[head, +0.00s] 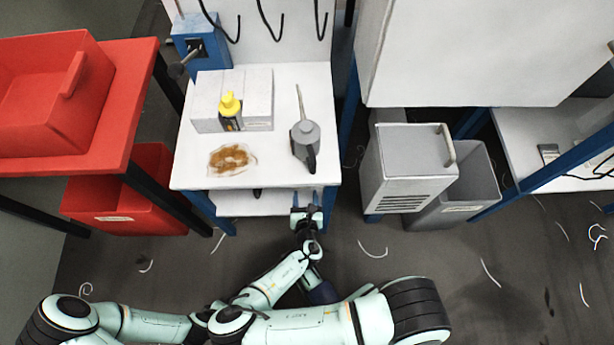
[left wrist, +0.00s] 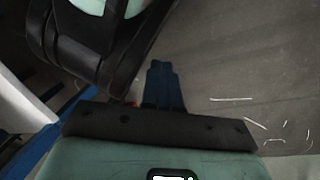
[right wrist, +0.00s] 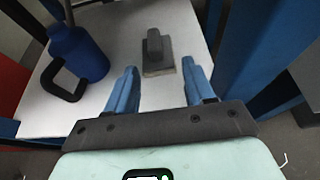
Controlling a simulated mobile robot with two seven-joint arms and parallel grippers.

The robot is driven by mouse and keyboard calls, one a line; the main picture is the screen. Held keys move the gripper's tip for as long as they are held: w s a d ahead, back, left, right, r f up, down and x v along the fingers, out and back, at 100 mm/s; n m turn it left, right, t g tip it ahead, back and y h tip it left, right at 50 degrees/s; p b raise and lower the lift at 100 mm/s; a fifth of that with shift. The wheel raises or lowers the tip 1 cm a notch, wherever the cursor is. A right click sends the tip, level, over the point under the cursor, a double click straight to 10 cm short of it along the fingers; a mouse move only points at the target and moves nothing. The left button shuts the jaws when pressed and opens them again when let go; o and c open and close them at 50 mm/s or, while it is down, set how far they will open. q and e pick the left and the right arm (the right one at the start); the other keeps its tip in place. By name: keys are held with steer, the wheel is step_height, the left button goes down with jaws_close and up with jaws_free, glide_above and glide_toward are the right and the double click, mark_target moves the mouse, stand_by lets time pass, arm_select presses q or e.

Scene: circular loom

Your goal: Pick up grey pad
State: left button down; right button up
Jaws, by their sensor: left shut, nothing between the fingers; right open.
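The grey pad (right wrist: 157,62), a flat block with a darker raised handle, lies on a white shelf in the right wrist view. I cannot make it out in the head view, where the white table top covers most of the lower shelf (head: 262,204). My right gripper (right wrist: 165,84) is open and empty, its two blue fingers pointing toward the pad, with the pad beyond and between them. In the head view my right gripper (head: 306,213) is at the front right of the lower shelf. My left gripper (left wrist: 163,72) is shut and empty over the dark floor.
A blue can (right wrist: 78,53) with a black handle stands left of the pad. Blue frame posts (right wrist: 252,50) rise to the right.

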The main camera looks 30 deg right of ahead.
steer(key=b+x, duration=0.1)
steer(key=x, duration=0.5)
steer(key=shift+w+f, duration=0.1)
steer(key=shift+w, duration=0.25)
steer(key=shift+w+r+b+x, duration=0.1)
steer(key=shift+b+x, duration=0.5)
steer(key=shift+x, duration=0.75)
steer(key=shift+w+r+b+x, duration=0.1)
steer(key=shift+b+x, duration=0.45)
steer(key=shift+x, duration=0.8)
arm_select(q)
steer(key=s+a+f+g, duration=0.1)
steer(key=s+f+g, duration=0.1)
steer(key=s+f, duration=0.2)
steer(key=s, duration=0.2)
steer(key=shift+s, duration=0.4)
arm_select(e)
steer(key=shift+a, duration=0.2)
jaws_close()
